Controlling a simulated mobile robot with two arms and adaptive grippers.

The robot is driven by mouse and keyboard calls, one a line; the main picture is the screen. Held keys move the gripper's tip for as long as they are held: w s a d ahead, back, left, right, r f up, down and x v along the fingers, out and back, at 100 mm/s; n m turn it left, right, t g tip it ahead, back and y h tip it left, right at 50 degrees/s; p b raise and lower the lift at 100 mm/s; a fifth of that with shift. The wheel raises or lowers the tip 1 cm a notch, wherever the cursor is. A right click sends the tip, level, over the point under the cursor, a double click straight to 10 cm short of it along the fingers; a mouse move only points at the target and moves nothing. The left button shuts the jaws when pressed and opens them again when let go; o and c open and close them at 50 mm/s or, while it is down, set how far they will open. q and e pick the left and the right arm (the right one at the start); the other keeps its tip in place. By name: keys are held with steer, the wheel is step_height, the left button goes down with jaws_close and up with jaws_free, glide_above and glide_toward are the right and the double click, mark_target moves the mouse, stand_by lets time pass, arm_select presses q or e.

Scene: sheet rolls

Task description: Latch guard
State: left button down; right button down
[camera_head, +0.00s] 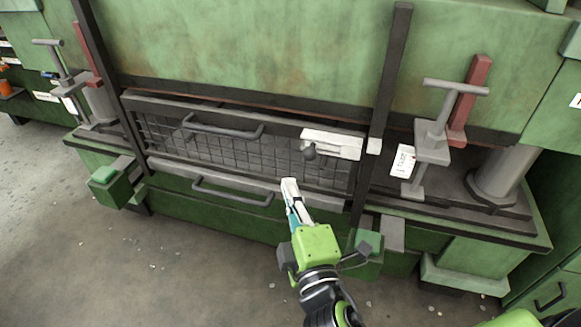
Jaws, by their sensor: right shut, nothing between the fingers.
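The guard (245,150) is a dark wire-mesh panel in a grey frame, standing across the opening of the green machine. It has a grey bar handle (222,131) along its upper part. A white latch (332,143) with a dark round knob (309,152) sits at its upper right, beside a small white block (374,146) on the dark upright. My right gripper (289,184) is shut and empty, in front of the guard's lower edge, below and left of the knob. It appears apart from the latch. My left gripper is not in view.
Green boxes stick out at left (110,185) and right (367,255), the right one close to my arm. A grey T-handle clamp (436,130) with a tag stands at right. The floor in front is open.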

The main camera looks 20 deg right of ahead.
steer(key=shift+r, duration=0.15)
steer(key=shift+d, duration=0.1)
